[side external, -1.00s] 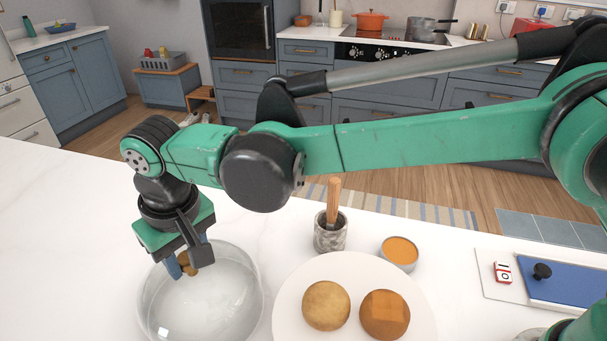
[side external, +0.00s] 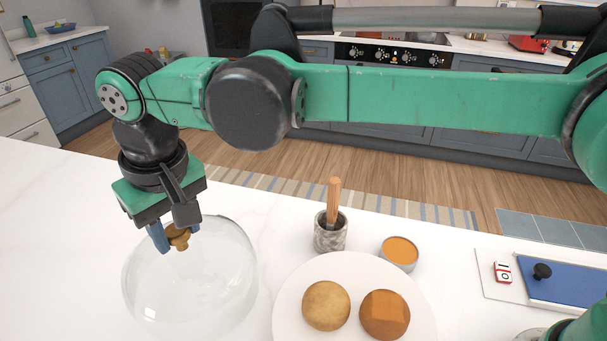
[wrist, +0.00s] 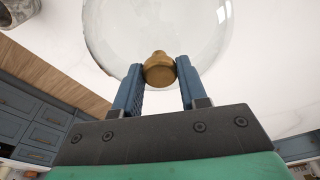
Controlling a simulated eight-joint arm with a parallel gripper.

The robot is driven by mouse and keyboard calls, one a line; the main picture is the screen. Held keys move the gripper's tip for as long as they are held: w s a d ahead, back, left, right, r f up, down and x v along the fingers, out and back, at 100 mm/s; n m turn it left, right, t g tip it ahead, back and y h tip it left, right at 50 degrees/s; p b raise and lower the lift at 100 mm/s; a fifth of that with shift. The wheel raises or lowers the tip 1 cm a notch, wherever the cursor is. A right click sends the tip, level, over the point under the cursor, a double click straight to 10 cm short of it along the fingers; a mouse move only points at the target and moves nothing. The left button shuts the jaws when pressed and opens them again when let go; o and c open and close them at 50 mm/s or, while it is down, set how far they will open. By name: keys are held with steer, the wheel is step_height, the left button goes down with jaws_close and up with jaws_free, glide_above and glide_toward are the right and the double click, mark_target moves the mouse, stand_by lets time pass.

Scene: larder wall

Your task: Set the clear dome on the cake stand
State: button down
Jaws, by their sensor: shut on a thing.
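The clear dome (side external: 190,290) hangs below my gripper (side external: 173,241) at the left of the counter in the side view. My gripper is shut on its brass knob (side external: 178,237). In the wrist view the knob (wrist: 159,69) sits between the two blue fingers, with the clear dome (wrist: 150,25) beyond it. The cake stand (side external: 312,263) shows as a round white plate, right of the dome.
A stone mortar with a wooden pestle (side external: 331,231) and a small tin of orange filling (side external: 399,251) stand behind the plate. A blue board with a black knob (side external: 570,279) and a small red-and-white timer (side external: 502,272) lie at the right.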

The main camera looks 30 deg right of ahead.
step_height(320, 180, up, 5)
steer(key=shift+d+f, duration=0.1)
steer(key=s+d+r, duration=0.3)
steer(key=s+d, duration=0.4)
steer(key=d, duration=0.1)
steer(key=s+d+r, duration=0.3)
steer(key=s+d, duration=0.4)
step_height(320, 180, down, 9)
steer(key=shift+d, duration=0.15)
stand_by(0.8)
steer(key=shift+c, duration=2)
jaws_free()
steer(key=shift+r, duration=0.1)
